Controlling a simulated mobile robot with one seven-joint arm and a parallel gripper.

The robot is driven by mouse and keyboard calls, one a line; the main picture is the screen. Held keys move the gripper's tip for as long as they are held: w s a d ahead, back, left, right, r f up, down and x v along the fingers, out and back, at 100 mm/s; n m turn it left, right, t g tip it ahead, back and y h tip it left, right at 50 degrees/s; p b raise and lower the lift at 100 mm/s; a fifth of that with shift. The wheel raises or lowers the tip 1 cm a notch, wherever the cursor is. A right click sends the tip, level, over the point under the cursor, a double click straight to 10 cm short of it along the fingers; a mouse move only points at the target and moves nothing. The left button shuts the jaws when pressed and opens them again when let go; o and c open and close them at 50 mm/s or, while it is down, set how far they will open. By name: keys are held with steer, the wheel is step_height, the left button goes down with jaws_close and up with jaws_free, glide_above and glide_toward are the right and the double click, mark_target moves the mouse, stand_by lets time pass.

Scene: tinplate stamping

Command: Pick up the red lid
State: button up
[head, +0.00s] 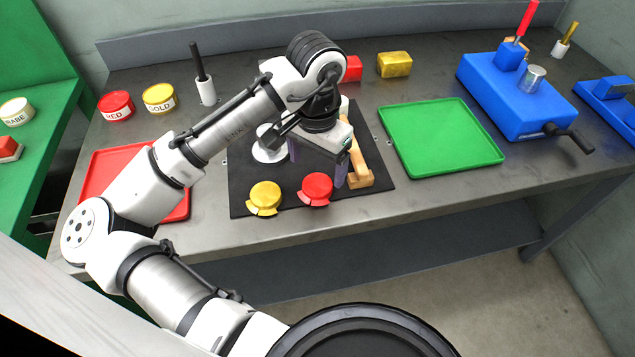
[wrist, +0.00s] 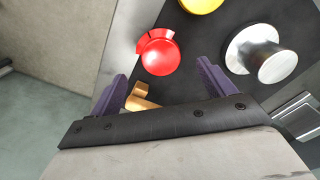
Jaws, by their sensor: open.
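The red lid (head: 317,186) is a round disc with small tabs at its rim. It lies on the black mat (head: 240,190) near its front edge, right of a similar gold lid (head: 265,195). My gripper (head: 318,166) is open above the mat, just behind the red lid in the head view. In the wrist view the red lid (wrist: 159,56) shows beyond and between the spread purple fingers (wrist: 162,86), with nothing between them. It looks apart from both fingers.
A wooden piece (head: 359,168) stands close right of my gripper. A silver knobbed piece (head: 268,152) is on the mat behind the gold lid. A red tray (head: 92,168), a green tray (head: 460,150) and a blue press (head: 515,95) flank the mat. Labelled tins (head: 115,105) stand behind.

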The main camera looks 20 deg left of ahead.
mark_target(317, 184)
steer(key=shift+w+f+p, duration=0.15)
steer(key=shift+f+p, duration=0.5)
steer(key=shift+f, duration=2.1)
steer(key=c, duration=1.1)
steer(key=shift+o, duration=0.2)
steer(key=shift+r, duration=0.1)
